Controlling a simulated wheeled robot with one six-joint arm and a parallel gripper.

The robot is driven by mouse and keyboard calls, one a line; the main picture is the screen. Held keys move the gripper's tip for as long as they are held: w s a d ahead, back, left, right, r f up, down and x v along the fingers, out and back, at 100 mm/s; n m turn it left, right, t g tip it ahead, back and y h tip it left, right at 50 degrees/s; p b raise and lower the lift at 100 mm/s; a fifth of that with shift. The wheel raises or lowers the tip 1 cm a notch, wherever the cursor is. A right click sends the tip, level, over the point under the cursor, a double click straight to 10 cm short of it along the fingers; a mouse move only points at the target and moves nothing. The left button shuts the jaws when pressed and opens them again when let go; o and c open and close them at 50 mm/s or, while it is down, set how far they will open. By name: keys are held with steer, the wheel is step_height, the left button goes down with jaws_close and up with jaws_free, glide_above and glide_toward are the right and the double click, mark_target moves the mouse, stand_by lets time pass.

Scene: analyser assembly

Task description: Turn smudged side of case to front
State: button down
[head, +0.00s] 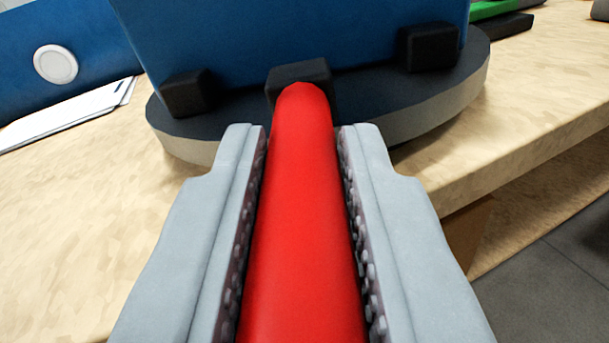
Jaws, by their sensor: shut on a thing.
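The blue case (300,35) stands on a round dark-topped turntable (395,110) with a pale rim. Its top is out of view, and I see no smudge on the part of its face that shows. Black blocks (428,46) sit along its foot, at the left, middle and right. A red rounded handle (303,210) reaches from the middle black block (298,76) toward me. My gripper (305,145) is shut on the red handle, with one grey ridged finger along each side.
The turntable sits on a pale wooden table (85,220), whose edge runs along the right with grey floor below. At the left stand a blue panel with a white round button (55,64) and white sheets (65,118). Green and black items (500,28) lie at the back right.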

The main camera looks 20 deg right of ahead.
steer(key=shift+w+a+m+g+h, duration=0.75)
steer(key=shift+a+h, duration=0.3)
steer(key=shift+a, duration=0.05)
steer(key=shift+w+a+m+g+h, duration=0.7)
steer(key=shift+w+a+m+h, duration=0.1)
steer(key=shift+a+h, duration=0.25)
steer(key=shift+w+a+m+g+h, duration=0.75)
steer(key=shift+a+h, duration=0.25)
steer(key=shift+a, duration=0.15)
steer(key=c, duration=1.3)
jaws_free()
steer(key=v, duration=1.7)
steer(key=shift+a, duration=0.15)
steer(key=shift+s, duration=0.1)
